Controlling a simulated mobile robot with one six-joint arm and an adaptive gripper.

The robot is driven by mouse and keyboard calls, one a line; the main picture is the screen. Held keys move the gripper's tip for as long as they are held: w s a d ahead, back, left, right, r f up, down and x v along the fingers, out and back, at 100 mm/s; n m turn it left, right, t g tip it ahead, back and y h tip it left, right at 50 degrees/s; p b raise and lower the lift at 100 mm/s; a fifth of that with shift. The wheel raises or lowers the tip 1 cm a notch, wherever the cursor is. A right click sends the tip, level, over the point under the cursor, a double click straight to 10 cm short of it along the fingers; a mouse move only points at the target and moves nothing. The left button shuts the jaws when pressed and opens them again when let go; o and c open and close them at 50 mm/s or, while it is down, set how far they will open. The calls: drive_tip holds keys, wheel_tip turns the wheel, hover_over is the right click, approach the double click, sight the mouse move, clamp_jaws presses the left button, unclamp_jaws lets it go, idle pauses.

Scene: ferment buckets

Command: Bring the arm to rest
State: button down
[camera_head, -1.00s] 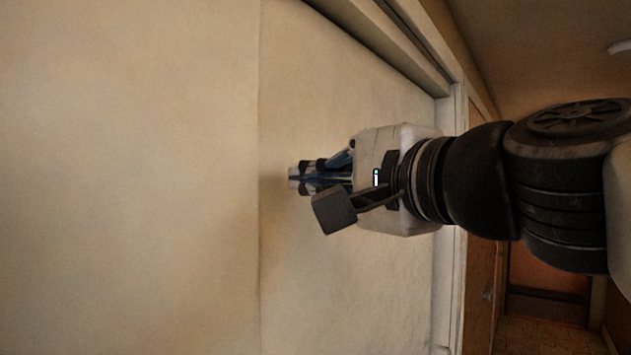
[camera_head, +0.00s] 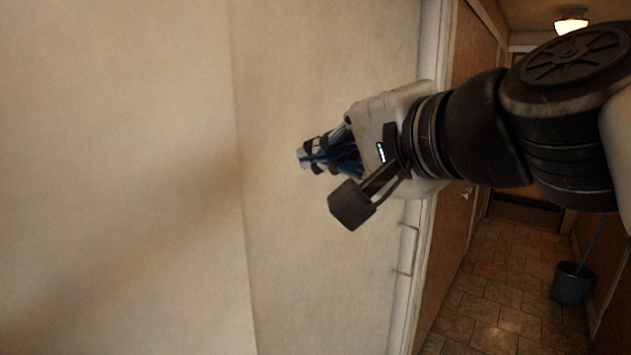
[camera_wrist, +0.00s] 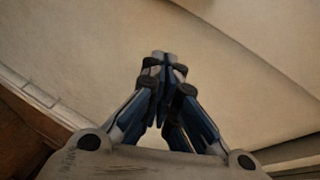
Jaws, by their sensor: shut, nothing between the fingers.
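My gripper (camera_head: 303,158) is shut and empty in the head view, at the end of my arm, which reaches in from the right edge. It points left, in front of a plain beige wall (camera_head: 120,120). In the wrist view my gripper (camera_wrist: 160,57) also shows, with its fingertips together and the beige surface behind them. I cannot tell how far the fingertips are from the wall; no contact shows.
A wooden door (camera_head: 452,230) with a pale frame stands right of the wall. A tiled floor (camera_head: 500,300) runs down a corridor at the lower right, where a dark bucket (camera_head: 573,284) stands. A lit ceiling lamp (camera_head: 571,22) shows at the top right.

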drive_tip(key=s+d+f+n+g+h+b, duration=0.1)
drive_tip(key=s+f, duration=0.5)
drive_tip(key=f, duration=0.6)
drive_tip(key=s+d+f+n+g+h+b, duration=0.1)
drive_tip(key=s+d+f+n+g+h, duration=0.3)
drive_tip(key=f, duration=0.9)
drive_tip(key=s+d+f+n+g+h+b, duration=0.1)
drive_tip(key=s+d+f+n+g+h, duration=0.2)
drive_tip(key=s+d+f, duration=0.4)
wheel_tip(320, 180, down, 6)
drive_tip(key=shift+s+d+f+n, duration=0.1)
drive_tip(key=shift+s+d+n, duration=0.3)
drive_tip(key=shift+d, duration=0.1)
